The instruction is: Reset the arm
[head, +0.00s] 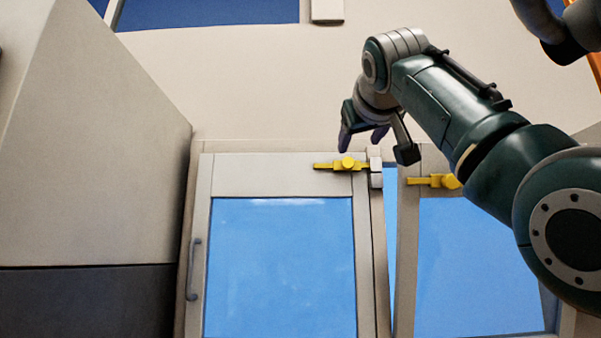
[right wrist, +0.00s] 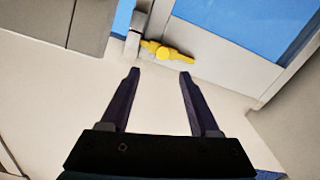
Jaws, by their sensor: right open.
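My right arm (head: 455,115) comes in from the right in the head view, dark green and grey. Its gripper (head: 362,142) points down, close to the yellow latch (head: 347,164) at the top of the left window panel (head: 275,175). In the right wrist view the two dark fingers of the gripper (right wrist: 160,72) are spread apart with nothing between them. The yellow latch (right wrist: 168,51) lies just beyond the fingertips there, and I see no contact. My left gripper is not in view.
A second yellow latch (head: 433,181) sits on the right window panel (head: 480,260), with a narrow gap between the panels. The left panel has a grey handle (head: 193,270). A large beige cabinet (head: 95,150) stands at the left. The wall (head: 240,85) above is bare.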

